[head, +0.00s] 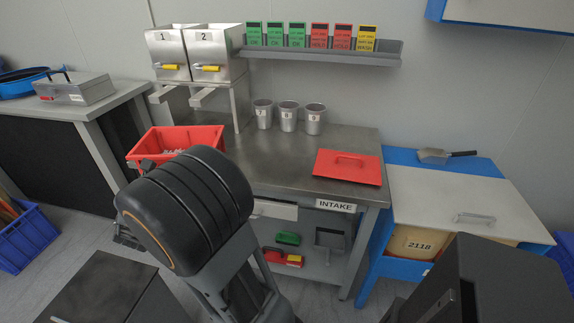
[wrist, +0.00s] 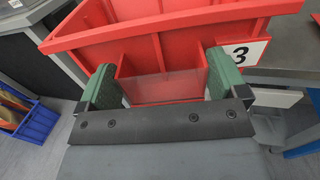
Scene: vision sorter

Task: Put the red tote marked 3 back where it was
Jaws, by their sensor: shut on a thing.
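The red tote marked 3 (head: 205,135) is at the left end of the intake table, reaching out past its left edge. Pale pieces show inside it. In the wrist view the tote (wrist: 130,43) fills the top, with its white "3" label on the right. My gripper (wrist: 163,82) is shut on the red tote's near side, with a green-padded finger on each side of a red projecting part. In the head view my dark wrist hides the gripper and the tote's near corner. I cannot tell whether the tote's bottom touches the table.
The steel intake table (head: 275,172) has clear room in its middle. A red lid (head: 348,168) lies at its right, and several steel cups (head: 288,116) stand at the back. Two steel hoppers (head: 190,50) stand behind the tote. A grey side bench (head: 95,108) is at left.

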